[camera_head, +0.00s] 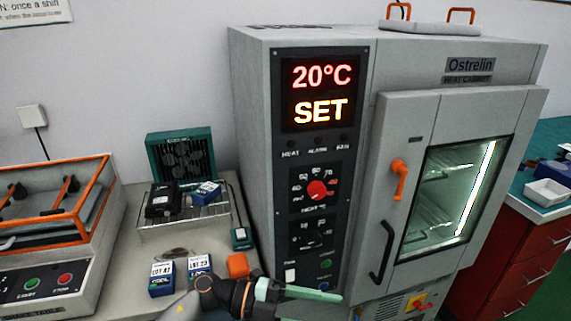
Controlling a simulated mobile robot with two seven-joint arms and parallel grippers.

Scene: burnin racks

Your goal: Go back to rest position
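My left gripper (316,308) is at the bottom middle edge of the head view, in front of the lower part of the heat cabinet (460,105). Its two pale green fingers are spread apart with nothing visible between them. The lower finger is partly cut off by the picture edge. My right gripper is not in view. The cabinet's glass door (405,115) looks closed, and its display (322,92) reads 20°C and SET.
Blue labelled boxes (162,282) stand on the bench left of my arm. Behind them, a wire rack (185,222) holds a black unit and a blue one, near a green fan unit (180,155). An orange-framed machine (50,240) stands far left. A white tray (547,192) sits on the right bench.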

